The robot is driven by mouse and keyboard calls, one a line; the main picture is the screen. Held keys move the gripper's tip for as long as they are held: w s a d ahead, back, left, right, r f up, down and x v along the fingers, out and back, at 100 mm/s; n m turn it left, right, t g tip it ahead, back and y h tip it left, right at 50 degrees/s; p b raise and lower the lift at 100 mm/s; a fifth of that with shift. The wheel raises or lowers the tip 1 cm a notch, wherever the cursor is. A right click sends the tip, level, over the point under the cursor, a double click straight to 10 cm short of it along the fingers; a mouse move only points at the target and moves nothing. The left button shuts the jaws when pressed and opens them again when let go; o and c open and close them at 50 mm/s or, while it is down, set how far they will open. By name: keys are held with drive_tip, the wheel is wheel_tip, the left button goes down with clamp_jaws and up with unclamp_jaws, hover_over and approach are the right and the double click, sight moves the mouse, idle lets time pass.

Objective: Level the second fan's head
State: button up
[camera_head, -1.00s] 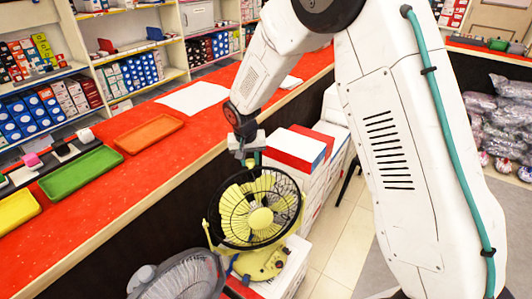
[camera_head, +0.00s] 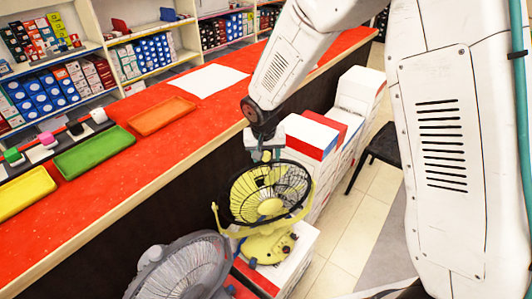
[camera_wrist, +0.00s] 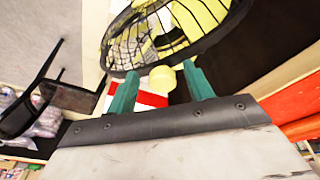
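The yellow fan (camera_head: 270,206) has a black round cage and stands on a white box beside the counter. Its head is tilted back, face partly upward. A grey fan (camera_head: 185,272) is nearer, at the bottom of the head view. My gripper (camera_head: 266,155) is at the top rear edge of the yellow fan's cage. In the wrist view my gripper (camera_wrist: 160,88) has its two teal fingers wide apart. A small yellow knob (camera_wrist: 162,78) shows between the fingertips, below the cage (camera_wrist: 165,30). I cannot tell whether either finger touches the fan.
The red counter (camera_head: 120,190) with green (camera_head: 93,152), orange (camera_head: 161,115) and yellow (camera_head: 24,192) trays runs along the left. White and red boxes (camera_head: 312,135) stand behind the fan. A black chair (camera_head: 384,143) is to the right, with tiled floor free before it.

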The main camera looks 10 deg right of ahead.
drive_tip(key=shift+r, duration=0.4)
drive_tip(key=v, duration=0.7)
drive_tip(key=s+d+r, duration=0.5)
drive_tip(key=s, duration=0.5)
drive_tip(key=s+d+r+n, duration=0.1)
drive_tip(key=s+d+r, duration=0.4)
drive_tip(key=s, duration=0.6)
drive_tip(key=s+d+r+g+y, duration=0.1)
drive_tip(key=s+d+r, duration=0.5)
drive_tip(key=s, duration=0.5)
